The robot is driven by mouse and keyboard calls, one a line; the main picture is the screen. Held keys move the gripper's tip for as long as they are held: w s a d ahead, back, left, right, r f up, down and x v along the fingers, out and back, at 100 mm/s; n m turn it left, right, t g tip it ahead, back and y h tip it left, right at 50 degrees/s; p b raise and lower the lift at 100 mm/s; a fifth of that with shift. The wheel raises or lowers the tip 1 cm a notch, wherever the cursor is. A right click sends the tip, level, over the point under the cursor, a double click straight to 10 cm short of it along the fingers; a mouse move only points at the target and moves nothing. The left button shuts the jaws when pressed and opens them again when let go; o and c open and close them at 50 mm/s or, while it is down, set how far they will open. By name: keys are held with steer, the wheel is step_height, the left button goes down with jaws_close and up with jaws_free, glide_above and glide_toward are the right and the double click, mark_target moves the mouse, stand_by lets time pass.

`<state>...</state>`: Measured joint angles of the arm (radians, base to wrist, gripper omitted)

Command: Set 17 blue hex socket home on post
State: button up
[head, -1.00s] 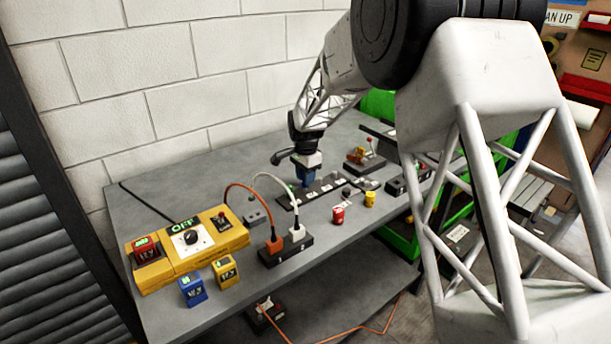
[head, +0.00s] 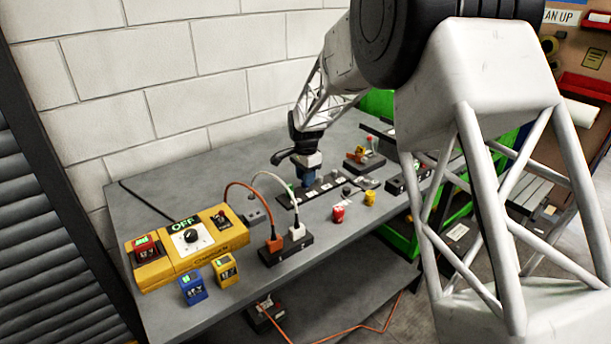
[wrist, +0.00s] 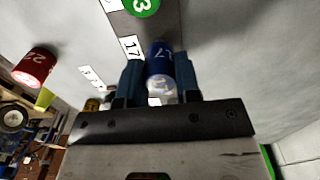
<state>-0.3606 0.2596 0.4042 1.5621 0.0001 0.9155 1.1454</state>
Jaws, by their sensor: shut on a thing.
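The blue socket marked 17 (wrist: 160,62) is between the two fingers of my gripper (wrist: 160,85) in the wrist view. My gripper is shut on it. The socket is over the dark rail (wrist: 180,18), beside the white 17 label (wrist: 131,47). In the head view my gripper (head: 307,177) points down at the rail (head: 325,189) on the bench. The post is hidden, so I cannot tell whether the socket is around it or above it.
A red socket (head: 338,214) and a yellow socket (head: 370,198) stand in front of the rail. A yellow control box (head: 190,250) and a black power strip (head: 286,248) with cables are to the left. A red-and-yellow device (head: 365,158) stands behind, to the right.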

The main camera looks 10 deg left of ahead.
steer(key=shift+f, duration=0.7)
steer(key=o, duration=1.3)
steer(key=shift+c, duration=0.2)
steer(key=shift+r, duration=0.15)
steer(key=shift+r, duration=3.35)
steer(key=shift+d, duration=0.1)
